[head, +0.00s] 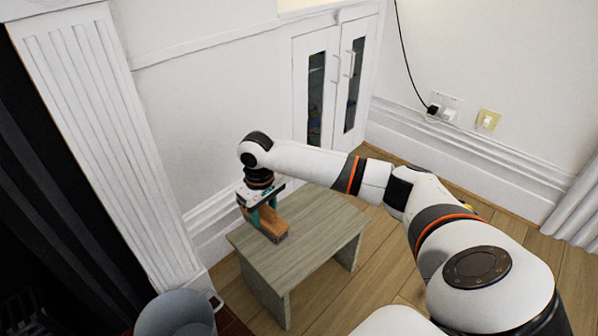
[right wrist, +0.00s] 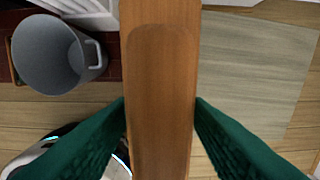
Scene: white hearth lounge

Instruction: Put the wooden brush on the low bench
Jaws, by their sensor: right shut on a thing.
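The wooden brush (head: 272,222) is orange-brown and sits in my right gripper (head: 262,216) over the left part of the low bench. In the right wrist view the brush (right wrist: 160,90) runs up the middle of the picture, with the green fingers (right wrist: 160,115) shut on its two sides. The low bench (head: 310,245) is grey-green wood with a bare top. It also shows in the right wrist view (right wrist: 250,70), right of the brush. I cannot tell whether the brush touches the bench top. My left gripper is not in view.
A grey bucket (head: 178,314) with a handle stands on the floor left of the bench; it also shows in the right wrist view (right wrist: 50,52). A white cabinet (head: 330,85) and the wall stand behind the bench. The right side of the bench top is clear.

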